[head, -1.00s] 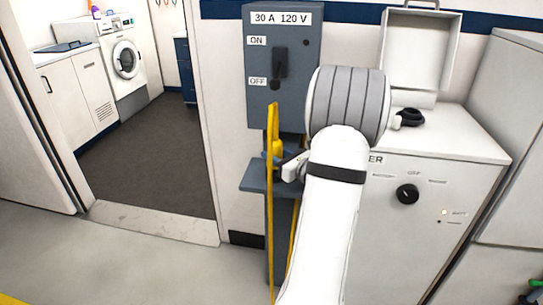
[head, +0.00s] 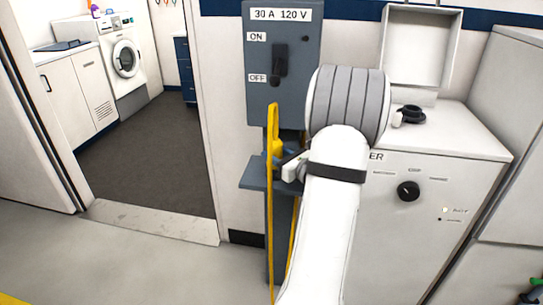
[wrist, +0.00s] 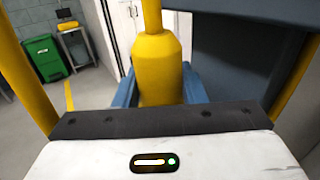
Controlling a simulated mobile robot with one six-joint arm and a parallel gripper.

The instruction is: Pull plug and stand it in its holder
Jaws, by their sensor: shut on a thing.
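The yellow plug (head: 278,149) is upright in front of the grey-blue power box (head: 283,110), its yellow cable rising from its top and looping down. My gripper (head: 289,166) is shut on the plug, just above the grey-blue shelf-like holder (head: 252,183). The box's black switch lever (head: 277,80) points down at OFF.
A white cabinet (head: 440,200) with a black knob (head: 408,191) stands close on the right. The yellow cable (head: 270,230) hangs to the floor. A doorway with dark floor (head: 150,165) opens on the left. A green bin (wrist: 45,57) shows in the wrist view.

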